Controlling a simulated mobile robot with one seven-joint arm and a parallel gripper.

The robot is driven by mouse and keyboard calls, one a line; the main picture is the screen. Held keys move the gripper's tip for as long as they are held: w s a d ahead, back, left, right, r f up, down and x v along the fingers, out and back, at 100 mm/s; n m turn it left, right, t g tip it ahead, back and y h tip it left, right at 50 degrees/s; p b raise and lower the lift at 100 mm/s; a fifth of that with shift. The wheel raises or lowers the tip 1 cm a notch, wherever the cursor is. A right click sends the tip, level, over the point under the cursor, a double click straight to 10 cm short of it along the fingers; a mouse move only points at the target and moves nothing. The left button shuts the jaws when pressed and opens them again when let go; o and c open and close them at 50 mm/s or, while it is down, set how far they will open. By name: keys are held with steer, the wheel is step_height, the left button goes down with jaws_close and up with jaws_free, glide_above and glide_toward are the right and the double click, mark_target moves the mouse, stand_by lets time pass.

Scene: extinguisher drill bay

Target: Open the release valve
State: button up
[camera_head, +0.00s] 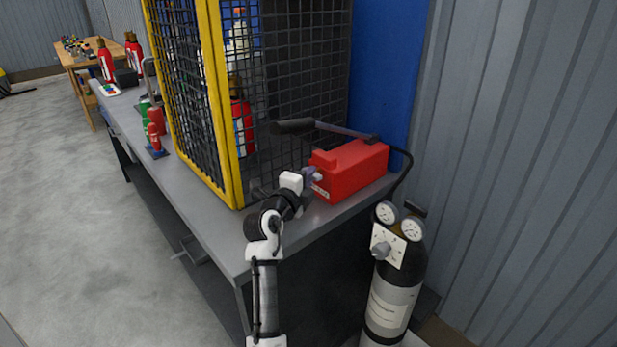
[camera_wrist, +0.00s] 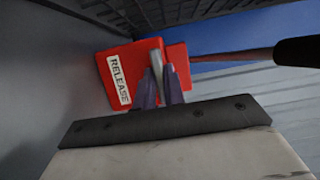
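The release valve shows in the wrist view as a short pale grey lever (camera_wrist: 157,64) on the end face of a red pump unit (camera_wrist: 128,64). A white "RELEASE" label sits left of the lever. In the head view the red pump unit (camera_head: 352,168) stands on the grey bench, and the valve is mostly hidden by my gripper (camera_head: 314,175). In the wrist view my gripper (camera_wrist: 160,86) has its two purple fingers close on either side of the lever. They appear shut on it, though the exact contact is hard to see.
A pump handle with a black grip (camera_head: 293,126) extends left above the red unit. A yellow-framed mesh cage (camera_head: 222,100) stands close on the left. A black hose runs from the unit towards a dark cylinder with gauges (camera_head: 393,270). Corrugated wall is on the right; floor at left is clear.

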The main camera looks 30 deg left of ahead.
jaws_close()
steer(key=n+g, duration=0.1)
steer(key=n, duration=0.2)
steer(key=shift+r+h+b, duration=0.1)
steer(key=shift+h+b, duration=0.3)
steer(key=shift+n+g+h, duration=0.4)
steer(key=shift+n+g, duration=0.4)
steer(key=shift+n, duration=0.7)
steer(key=o, duration=0.7)
jaws_free()
steer(key=shift+r, duration=0.1)
steer(key=b+v, duration=0.3)
steer(key=v, duration=1)
steer(key=shift+s, duration=0.35)
